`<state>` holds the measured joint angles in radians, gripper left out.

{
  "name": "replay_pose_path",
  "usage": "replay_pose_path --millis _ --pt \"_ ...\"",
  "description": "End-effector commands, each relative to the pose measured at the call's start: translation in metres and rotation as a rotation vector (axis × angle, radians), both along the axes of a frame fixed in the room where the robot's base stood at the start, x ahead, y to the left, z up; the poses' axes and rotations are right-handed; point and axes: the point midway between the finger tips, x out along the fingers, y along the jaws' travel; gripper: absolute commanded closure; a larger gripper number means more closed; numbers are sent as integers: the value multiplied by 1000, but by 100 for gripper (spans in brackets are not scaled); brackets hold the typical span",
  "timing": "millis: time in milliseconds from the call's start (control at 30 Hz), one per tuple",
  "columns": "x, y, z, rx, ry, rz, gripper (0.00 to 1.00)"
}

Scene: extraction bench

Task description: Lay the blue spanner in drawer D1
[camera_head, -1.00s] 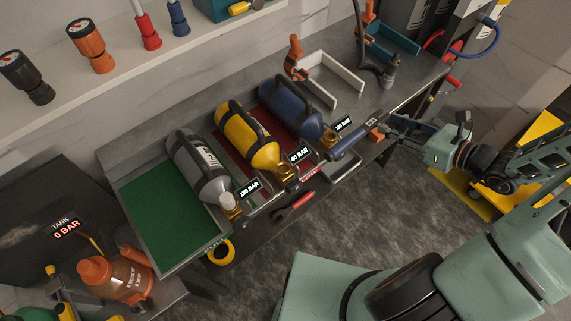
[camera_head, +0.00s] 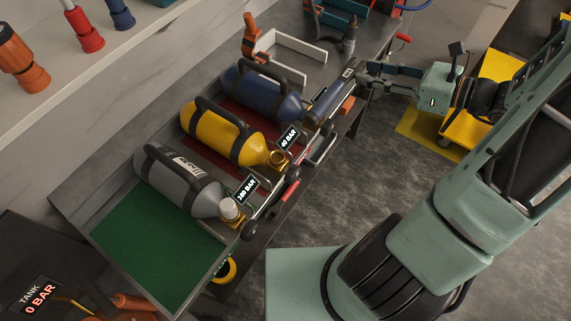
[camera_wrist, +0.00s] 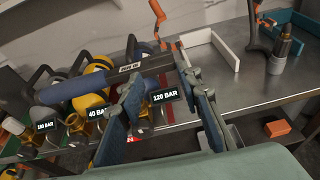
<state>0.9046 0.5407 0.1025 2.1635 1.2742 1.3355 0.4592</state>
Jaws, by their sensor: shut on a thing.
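My gripper (camera_head: 372,76) is shut on the dark end of a long tool with a blue handle, which I take as the blue spanner (camera_head: 327,100). In the wrist view its blue handle (camera_wrist: 75,90) reaches left from between my fingers (camera_wrist: 158,92), and a pale label shows on its dark part. The spanner is held at the bench's front edge, near the blue cylinder (camera_head: 262,95); whether it touches anything there is unclear. No D1 mark is readable, so I cannot tell which drawer is D1.
A yellow cylinder (camera_head: 222,132) and a grey cylinder (camera_head: 180,180) lie on the bench beside the blue one. A bare green mat (camera_head: 155,245) is at left. Metal handles stick out along the front edge. An orange block (camera_wrist: 276,128) lies at right in the wrist view.

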Motion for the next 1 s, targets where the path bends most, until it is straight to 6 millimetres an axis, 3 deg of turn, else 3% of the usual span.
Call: replay_pose_path --millis 33,200,467,567,867,1000 --pt "-8 -11 -6 7 -13 -3 98" --pt "-38 -32 15 48 -40 9 98" --pt "-62 -40 31 80 -55 24 98" --pt "-58 -29 28 85 -54 28 98" --pt "-22 34 -5 86 -53 30 98" --pt "-10 55 -32 88 -51 28 98"
